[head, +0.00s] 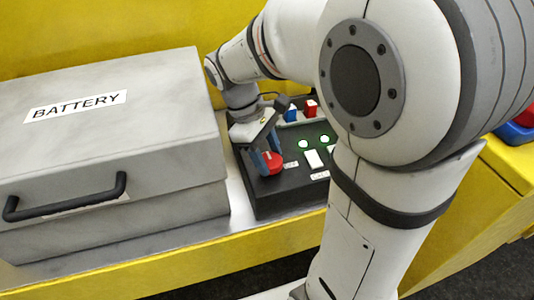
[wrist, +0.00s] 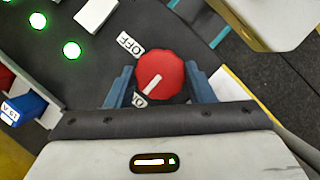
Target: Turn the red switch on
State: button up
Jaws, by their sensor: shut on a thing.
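The red switch (wrist: 168,68) is a round red knob on the dark control panel (head: 262,200). A white line on it runs from near its middle toward the lower left, toward the partly hidden "ON" label (wrist: 138,99). The "OFF" label (wrist: 130,43) is at its upper left in the wrist view. My gripper (wrist: 161,82) is shut on the knob, with one blue finger on each side. In the head view my gripper (head: 266,158) reaches down over the red switch near the panel's left side.
A grey battery box (head: 105,165) with a black handle stands close to the panel's left. My arm hides the panel's right part.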

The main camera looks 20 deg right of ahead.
jog(key=o, duration=1)
jog(key=v, duration=0.7)
jog(key=shift+w+a+r+b, duration=0.1)
jog(key=shift+w+r+b, duration=0.05)
jog(key=shift+r+b, duration=0.2)
jog(key=s+f+m+t+y, duration=0.1)
jog(key=s+f+m+t, duration=0.1)
jog(key=s+m, duration=0.1)
jog(key=s+d+f+m+t+y, duration=0.1)
jog(key=s+f+m+t, duration=0.1)
jog(key=s+m, duration=0.1)
jog(key=s+d+f+m+t+y, duration=0.1)
jog(key=s+f+m+t, duration=0.1)
jog(key=s+m, duration=0.1)
jog(key=shift+s+d+f, duration=0.2)
jog(key=shift+s, duration=0.25)
